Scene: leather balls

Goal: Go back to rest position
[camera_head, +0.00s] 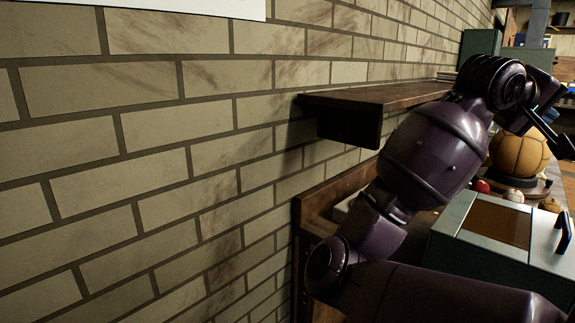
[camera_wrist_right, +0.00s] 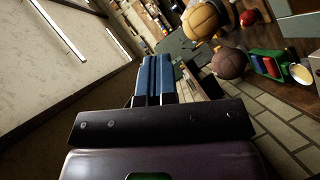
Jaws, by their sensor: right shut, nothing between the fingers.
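My right gripper (camera_head: 556,128) is at the upper right edge of the head view, at the end of my raised dark purple arm. In the right wrist view its two blue fingers (camera_wrist_right: 153,80) lie side by side, shut with nothing between them. A large tan leather ball (camera_head: 520,152) sits on a dark round stand below and beyond the gripper. It also shows in the right wrist view (camera_wrist_right: 204,20), with a darker brown ball (camera_wrist_right: 229,63) near it. Neither is touched by the gripper. My left gripper is out of view.
A brick wall (camera_head: 150,130) fills the left. A dark wooden shelf (camera_head: 390,97) juts from it, close behind my arm in the picture. A grey-green box (camera_head: 455,222) stands at lower right. A small red ball (camera_head: 481,186) lies near the stand. A green tray (camera_wrist_right: 256,64) holds small items.

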